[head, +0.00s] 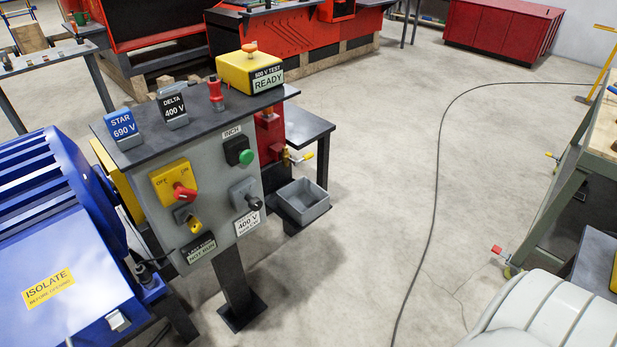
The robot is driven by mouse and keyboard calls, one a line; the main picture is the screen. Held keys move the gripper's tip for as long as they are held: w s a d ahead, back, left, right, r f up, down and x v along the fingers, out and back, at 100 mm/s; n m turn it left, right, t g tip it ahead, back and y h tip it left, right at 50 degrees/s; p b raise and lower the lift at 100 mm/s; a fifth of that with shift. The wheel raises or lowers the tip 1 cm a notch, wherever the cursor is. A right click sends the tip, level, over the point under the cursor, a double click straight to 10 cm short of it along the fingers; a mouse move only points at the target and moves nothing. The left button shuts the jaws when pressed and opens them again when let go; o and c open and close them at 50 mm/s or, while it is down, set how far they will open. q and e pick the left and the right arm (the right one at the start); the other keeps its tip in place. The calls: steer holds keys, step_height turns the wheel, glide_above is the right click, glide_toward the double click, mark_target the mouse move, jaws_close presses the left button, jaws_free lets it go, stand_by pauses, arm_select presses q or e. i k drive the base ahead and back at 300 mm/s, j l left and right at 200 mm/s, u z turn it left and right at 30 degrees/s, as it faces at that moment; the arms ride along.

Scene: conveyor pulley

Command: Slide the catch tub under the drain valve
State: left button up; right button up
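The catch tub (311,205) is a small grey open box, empty as far as I can see. It sits upright on a low dark support, right of the grey control panel. The drain valve (287,158) is a small brass fitting with a yellow lever, low on a red body (269,136) behind the panel. In the picture the tub lies below and slightly right of the valve. I cannot tell whether it is directly beneath the outlet. Neither gripper is in view.
The control panel (216,222) stands on a post with a foot plate, close to the tub's left. A dark side table (305,125) is behind the tub. A blue machine (60,240) fills the left.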

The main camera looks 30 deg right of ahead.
mark_target(303, 199)
steer(key=z, duration=1.05)
